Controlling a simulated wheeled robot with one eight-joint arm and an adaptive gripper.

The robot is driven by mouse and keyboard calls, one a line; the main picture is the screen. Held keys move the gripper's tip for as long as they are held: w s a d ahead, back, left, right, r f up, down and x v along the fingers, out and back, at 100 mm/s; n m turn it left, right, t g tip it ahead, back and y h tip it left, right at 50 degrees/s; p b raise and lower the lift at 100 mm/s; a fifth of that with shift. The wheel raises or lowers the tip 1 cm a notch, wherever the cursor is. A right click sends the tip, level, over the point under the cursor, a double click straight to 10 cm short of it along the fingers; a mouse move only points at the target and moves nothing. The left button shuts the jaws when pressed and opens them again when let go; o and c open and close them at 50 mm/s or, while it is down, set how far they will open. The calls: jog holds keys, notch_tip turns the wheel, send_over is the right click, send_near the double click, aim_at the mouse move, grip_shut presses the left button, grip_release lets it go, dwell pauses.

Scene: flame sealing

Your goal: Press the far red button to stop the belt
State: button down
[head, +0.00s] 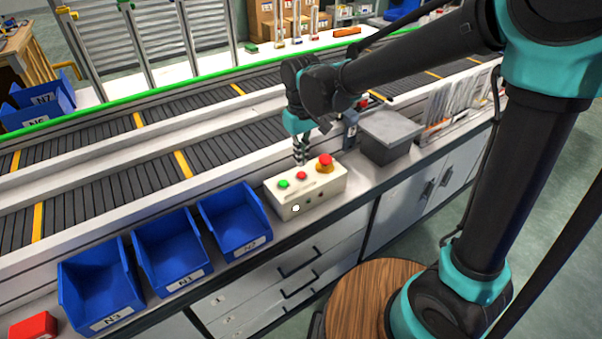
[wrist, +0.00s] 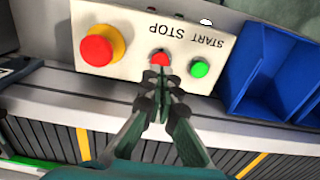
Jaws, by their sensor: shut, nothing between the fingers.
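A cream control box (head: 318,193) stands on the counter in front of the belt. It carries a green button (head: 284,184), a small red button (head: 301,175) and a large red mushroom button (head: 325,160) on a yellow collar. In the wrist view, the small red button (wrist: 160,57) sits beside the word STOP, between the mushroom button (wrist: 97,48) and the green button (wrist: 200,68). My gripper (head: 301,160) is shut and empty, pointing down over the small red button. In the wrist view its fingertips (wrist: 160,72) overlap that button's edge; I cannot tell whether they touch it.
Blue bins (head: 235,220) stand left of the box. A grey lidded box (head: 390,135) stands to its right, with a rack of papers (head: 455,108) beyond. The dark belt (head: 100,185) with yellow stripes runs behind.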

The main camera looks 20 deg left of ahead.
aim_at(302, 173)
notch_tip(302, 173, up, 4)
jog(key=shift+r, duration=0.1)
dwell(0.4)
dwell(0.5)
jog(key=w+d+f+m, duration=0.1)
jog(key=w+d, duration=0.1)
jog(key=d, duration=0.3)
jog(key=w+d+f+m, duration=0.1)
jog(key=d+f+m, duration=0.1)
jog(key=d, duration=0.4)
jog(key=s+d+f+m+t, duration=0.1)
jog(key=s+d+f+m, duration=0.1)
jog(key=d, duration=0.6)
jog(key=s+d+f+m+t, duration=0.1)
jog(key=s+d+f+m, duration=0.1)
jog(key=d, duration=0.7)
jog(key=s+d+f+m+t, duration=0.2)
jog(key=s+d+f+m, duration=0.1)
jog(key=d, duration=0.5)
jog(key=shift+s+d+f, duration=0.2)
jog(key=shift+d+f, duration=0.2)
jog(key=shift+f, duration=0.4)
